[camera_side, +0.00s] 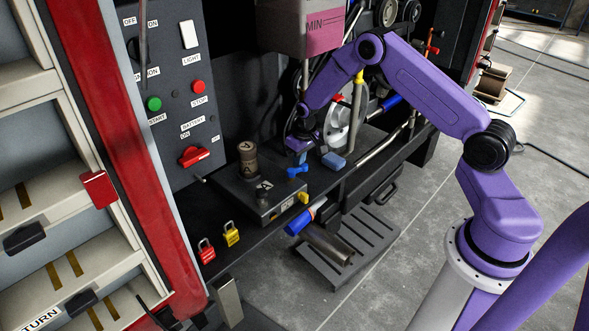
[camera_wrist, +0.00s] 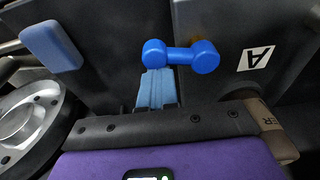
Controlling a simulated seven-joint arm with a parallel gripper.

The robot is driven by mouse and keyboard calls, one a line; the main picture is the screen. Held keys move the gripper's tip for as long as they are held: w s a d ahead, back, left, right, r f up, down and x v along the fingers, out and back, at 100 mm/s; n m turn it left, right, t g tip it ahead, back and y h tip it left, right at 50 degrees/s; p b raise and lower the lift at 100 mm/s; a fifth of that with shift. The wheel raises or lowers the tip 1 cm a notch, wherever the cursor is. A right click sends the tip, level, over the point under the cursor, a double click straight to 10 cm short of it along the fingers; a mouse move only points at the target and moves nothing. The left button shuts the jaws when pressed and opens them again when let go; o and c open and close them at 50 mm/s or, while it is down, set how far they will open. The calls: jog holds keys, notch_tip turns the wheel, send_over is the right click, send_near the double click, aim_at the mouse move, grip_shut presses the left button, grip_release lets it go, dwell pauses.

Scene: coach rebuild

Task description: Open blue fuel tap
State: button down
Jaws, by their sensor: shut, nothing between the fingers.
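The blue fuel tap shows in the wrist view as a dumbbell-shaped blue handle (camera_wrist: 181,56) with a round knob at each end, lying crosswise. In the side view the blue tap (camera_side: 297,171) is small, at the right edge of a dark box. My gripper's pale blue fingers (camera_wrist: 157,88) are shut and empty, with their tips close to the handle's left knob. I cannot tell whether they touch it. In the side view my gripper (camera_side: 301,157) points down just above and behind the tap. Its fingers are partly hidden there.
A pale blue block (camera_side: 334,161) lies right of the tap; it also shows in the wrist view (camera_wrist: 50,45). Red (camera_side: 206,252) and yellow (camera_side: 231,234) padlocks sit at the shelf's front. A round metal flange (camera_wrist: 30,125) is near my gripper.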

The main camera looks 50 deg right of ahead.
aim_at(306, 168)
jog(key=shift+s+a, duration=0.1)
jog(key=shift+s, duration=1.1)
jog(key=shift+s+a, duration=0.1)
jog(key=shift+s, duration=0.05)
dwell(0.3)
jog(key=shift+s+a, duration=0.1)
jog(key=shift+s, duration=0.2)
jog(key=shift+s+a, duration=0.1)
jog(key=shift+a, duration=0.05)
dwell(0.3)
jog(key=shift+s+a, duration=0.1)
jog(key=shift+s, duration=0.1)
jog(key=shift+s+a, duration=0.2)
jog(key=shift+s, duration=0.05)
dwell(0.4)
jog(key=shift+r, duration=0.1)
notch_tip(306, 168, up, 7)
dwell(0.8)
